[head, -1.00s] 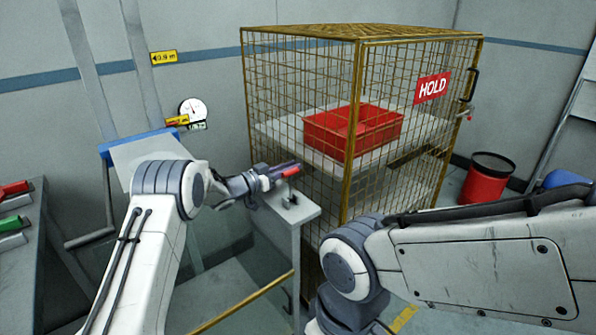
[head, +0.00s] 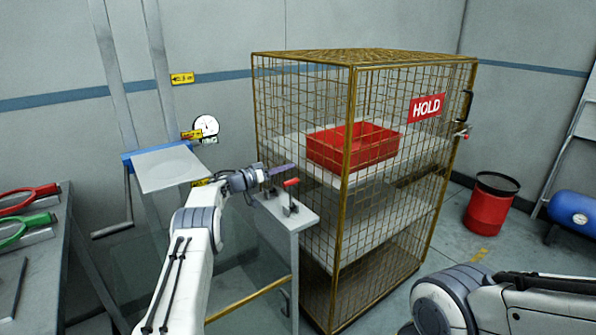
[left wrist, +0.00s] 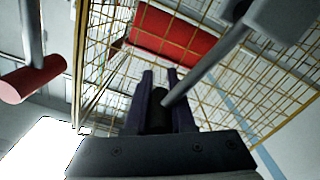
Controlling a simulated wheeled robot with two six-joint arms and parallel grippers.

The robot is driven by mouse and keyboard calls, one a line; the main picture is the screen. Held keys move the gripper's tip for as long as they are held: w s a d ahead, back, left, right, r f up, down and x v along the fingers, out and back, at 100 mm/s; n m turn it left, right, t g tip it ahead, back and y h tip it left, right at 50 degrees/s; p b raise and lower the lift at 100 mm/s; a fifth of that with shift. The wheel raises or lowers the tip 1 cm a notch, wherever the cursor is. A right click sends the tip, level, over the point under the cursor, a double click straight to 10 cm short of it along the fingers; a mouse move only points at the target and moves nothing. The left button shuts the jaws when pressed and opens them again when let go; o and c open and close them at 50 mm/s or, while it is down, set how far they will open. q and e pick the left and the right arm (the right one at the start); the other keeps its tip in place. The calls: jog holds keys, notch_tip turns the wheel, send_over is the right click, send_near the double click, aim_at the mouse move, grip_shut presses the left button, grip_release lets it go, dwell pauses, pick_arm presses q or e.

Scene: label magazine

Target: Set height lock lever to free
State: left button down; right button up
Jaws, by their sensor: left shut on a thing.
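A grey stand (head: 307,222) beside the cage carries a lever with a red grip (head: 291,183). The red grip also shows at the left of the left wrist view (left wrist: 35,78), apart from my fingers. My left gripper (head: 282,169) is above the stand, just left of and behind the red grip. In the left wrist view its fingers (left wrist: 160,100) are shut on the dark end of a grey rod (left wrist: 205,67), which looks like a second lever. I cannot tell which lever is the height lock. My right gripper is out of view.
A yellow mesh cage (head: 350,200) with a HOLD sign (head: 427,107) stands right of the gripper; a red bin (head: 330,152) is inside. A platform with a blue edge (head: 165,170) and a crank (head: 128,205) are at left. A red bucket (head: 487,212) stands at right.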

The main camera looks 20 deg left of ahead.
pick_arm(q)
jog(key=shift+w+a+n+b, duration=0.4)
jog(key=shift+w+a+b, duration=0.1)
jog(key=shift+a, duration=0.35)
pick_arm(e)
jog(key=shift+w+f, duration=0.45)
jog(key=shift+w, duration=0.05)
pick_arm(q)
jog(key=shift+f, duration=0.1)
jog(key=c, duration=0.8)
grip_release()
jog(key=shift+a, duration=0.1)
jog(key=shift+o, duration=0.2)
jog(key=shift+d, duration=0.2)
jog(key=shift+a, duration=0.1)
